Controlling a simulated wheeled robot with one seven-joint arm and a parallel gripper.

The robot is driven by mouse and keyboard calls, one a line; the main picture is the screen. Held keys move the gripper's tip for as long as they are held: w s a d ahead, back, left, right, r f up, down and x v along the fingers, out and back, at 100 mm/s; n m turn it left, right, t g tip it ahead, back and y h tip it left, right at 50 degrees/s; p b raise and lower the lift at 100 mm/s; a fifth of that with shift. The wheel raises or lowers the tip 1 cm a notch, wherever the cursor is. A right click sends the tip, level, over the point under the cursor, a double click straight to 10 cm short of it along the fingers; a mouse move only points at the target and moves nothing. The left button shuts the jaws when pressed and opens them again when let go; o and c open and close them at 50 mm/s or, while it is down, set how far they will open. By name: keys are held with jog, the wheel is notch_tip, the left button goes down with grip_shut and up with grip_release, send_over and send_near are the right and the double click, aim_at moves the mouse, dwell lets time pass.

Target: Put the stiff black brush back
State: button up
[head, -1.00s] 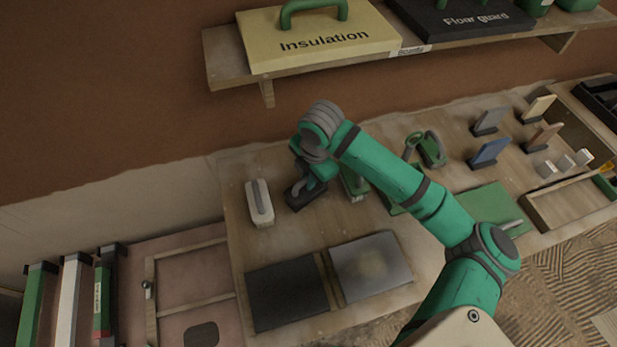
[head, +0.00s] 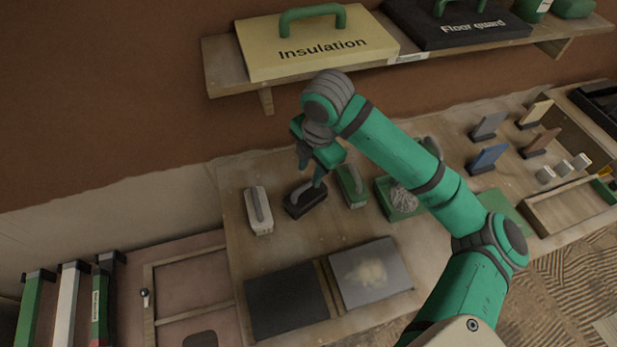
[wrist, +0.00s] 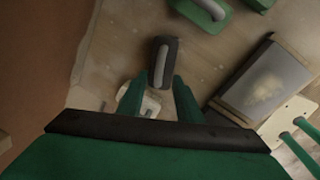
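The stiff black brush (head: 306,203), a black block with a grey bar handle, lies on the bench between a white brush and a green brush. It also shows in the wrist view (wrist: 161,62), just beyond my fingertips. My gripper (head: 311,182) is above the black brush, with its fingers pointing down and spread apart. In the wrist view my gripper (wrist: 158,84) is open and nothing is held between its fingers. The fingertips look close above the handle; the exact gap cannot be told.
The white brush (head: 257,211) lies to the left and the green brush (head: 351,187) to the right. A dark plate (head: 286,302) and a grey plate (head: 371,273) lie in front. The shelf (head: 228,66) with the yellow Insulation case (head: 315,46) overhangs behind.

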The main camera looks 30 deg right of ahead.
jog(key=shift+s+r, duration=0.2)
jog(key=shift+r, duration=1.2)
